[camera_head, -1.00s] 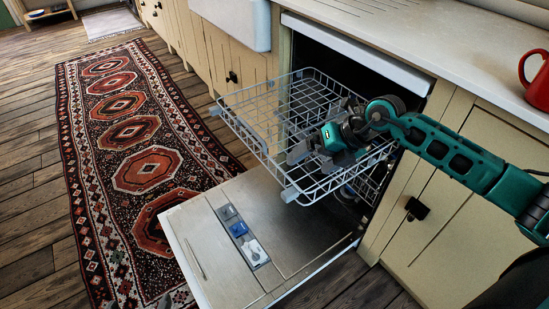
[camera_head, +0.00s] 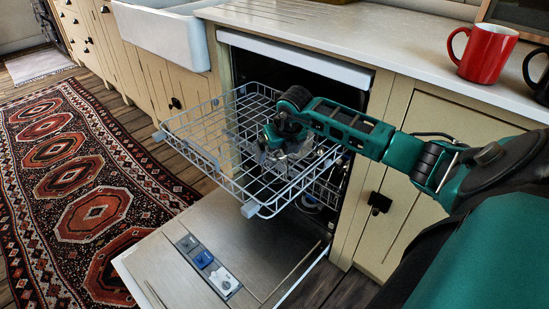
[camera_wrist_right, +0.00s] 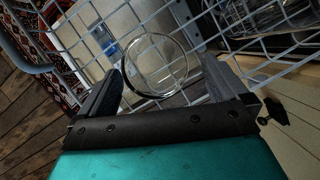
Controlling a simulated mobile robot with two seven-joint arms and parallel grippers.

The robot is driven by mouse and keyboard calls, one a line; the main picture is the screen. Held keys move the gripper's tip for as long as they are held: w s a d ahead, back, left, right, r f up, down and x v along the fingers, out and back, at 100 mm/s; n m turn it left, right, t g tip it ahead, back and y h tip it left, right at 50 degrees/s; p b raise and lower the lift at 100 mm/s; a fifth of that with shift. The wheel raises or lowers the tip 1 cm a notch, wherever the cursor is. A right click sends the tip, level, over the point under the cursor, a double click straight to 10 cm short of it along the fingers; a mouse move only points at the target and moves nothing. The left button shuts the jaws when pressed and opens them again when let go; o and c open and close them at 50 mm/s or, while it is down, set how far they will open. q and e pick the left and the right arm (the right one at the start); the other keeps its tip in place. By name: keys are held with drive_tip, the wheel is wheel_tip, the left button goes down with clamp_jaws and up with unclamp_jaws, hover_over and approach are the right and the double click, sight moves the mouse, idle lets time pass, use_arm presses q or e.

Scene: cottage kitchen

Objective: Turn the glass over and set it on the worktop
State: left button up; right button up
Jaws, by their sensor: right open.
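The clear glass (camera_wrist_right: 157,64) shows in the right wrist view as a round rim above the wire rack. My right gripper (camera_wrist_right: 162,70) is open, with one finger on each side of the glass. I cannot tell whether the fingers touch it. In the head view my right gripper (camera_head: 283,138) is low over the right part of the pulled-out upper rack (camera_head: 212,172), and the glass is mostly hidden there by the gripper and wires. The pale worktop (camera_head: 390,42) runs above the dishwasher. My left gripper is not in view.
The dishwasher door (camera_head: 190,262) is folded down under the rack. A red mug (camera_head: 485,55) and a dark mug (camera_head: 540,75) stand at the right of the worktop. The worktop left of the red mug is clear. A white sink (camera_head: 165,35) is at the left.

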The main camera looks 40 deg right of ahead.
drive_tip(key=x, duration=0.1)
drive_tip(key=b+x, duration=0.1)
drive_tip(key=x, duration=0.2)
drive_tip(key=shift+a+f+b, duration=0.25)
drive_tip(key=shift+f+b, duration=0.05)
drive_tip(key=shift+f, duration=0.05)
drive_tip(key=shift+r, duration=0.1)
drive_tip(key=c, duration=1.1)
